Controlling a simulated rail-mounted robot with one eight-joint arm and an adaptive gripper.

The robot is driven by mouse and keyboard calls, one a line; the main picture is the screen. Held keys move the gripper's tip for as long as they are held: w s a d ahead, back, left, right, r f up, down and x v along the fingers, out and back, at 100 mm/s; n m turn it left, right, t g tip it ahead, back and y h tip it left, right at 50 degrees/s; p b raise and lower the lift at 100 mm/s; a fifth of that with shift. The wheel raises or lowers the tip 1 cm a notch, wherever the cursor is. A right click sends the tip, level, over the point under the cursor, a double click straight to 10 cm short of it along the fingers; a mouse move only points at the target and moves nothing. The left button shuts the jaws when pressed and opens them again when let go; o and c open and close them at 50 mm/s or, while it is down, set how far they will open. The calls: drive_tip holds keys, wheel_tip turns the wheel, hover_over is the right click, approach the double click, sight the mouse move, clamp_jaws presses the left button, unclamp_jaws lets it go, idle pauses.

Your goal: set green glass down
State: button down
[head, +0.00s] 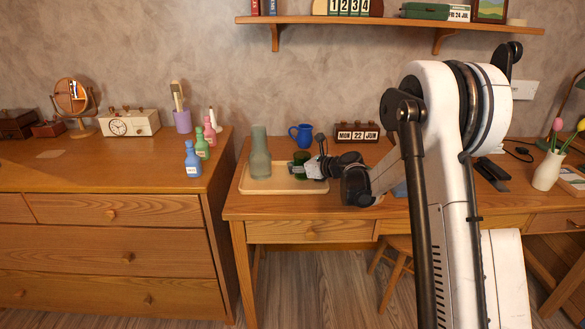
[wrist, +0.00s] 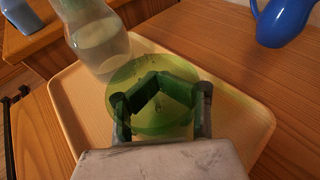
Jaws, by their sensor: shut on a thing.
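The green glass (wrist: 152,92) is between the fingers of my gripper (wrist: 160,105), which is shut on it. In the head view the glass (head: 301,158) shows dark green at the tip of my gripper (head: 314,168). It is over the light wooden tray (head: 262,186), whose surface spreads around it in the wrist view (wrist: 245,125). I cannot tell whether its base touches the tray. A clear greenish bottle-shaped carafe (head: 260,155) stands on the tray to the left of the glass; it shows at the upper left in the wrist view (wrist: 95,38).
A blue jug (head: 302,135) stands on the desk behind the tray. A calendar (head: 357,132) is to its right. Blue, green and pink bottles (head: 193,160) stand on the dresser (head: 110,215) at left. A shelf (head: 390,24) hangs above. The tray's front right part is bare.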

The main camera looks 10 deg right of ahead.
drive_tip(key=shift+f, duration=0.15)
drive_tip(key=c, duration=1.3)
unclamp_jaws()
